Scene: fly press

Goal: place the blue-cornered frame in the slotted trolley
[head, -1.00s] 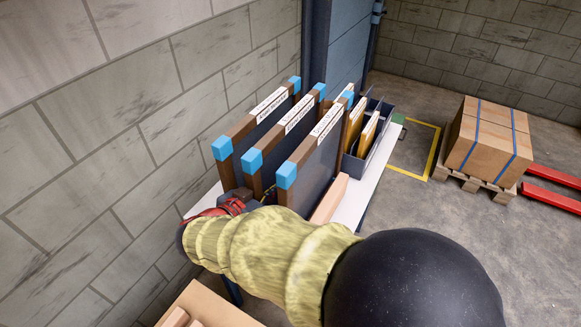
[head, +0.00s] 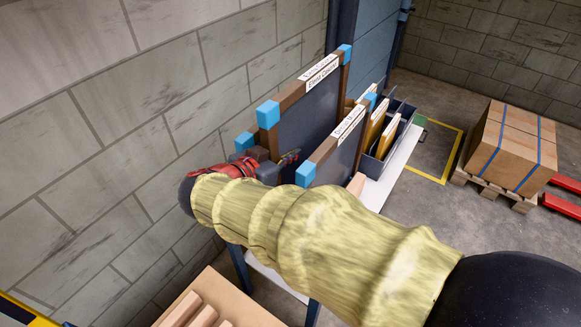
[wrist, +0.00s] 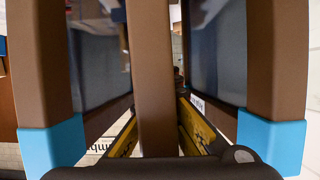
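Three brown-edged frames with blue corners and dark panels stand side by side in the head view. The middle blue-cornered frame (head: 310,105) is raised above its neighbours. Its white label faces up. The left frame (head: 244,142) is mostly hidden behind it, and the right frame (head: 338,150) stands lower in front. My gripper (head: 278,168) is at the near edge of the middle frame. In the wrist view its yellow-and-black fingers (wrist: 158,135) lie on both sides of that frame's brown edge bar (wrist: 155,80) and are closed on it.
A grey bin (head: 398,130) with thin boards stands behind the frames on a white tabletop (head: 402,160). A strapped carton (head: 512,145) sits on a pallet at right. The block wall (head: 150,90) is close on the left.

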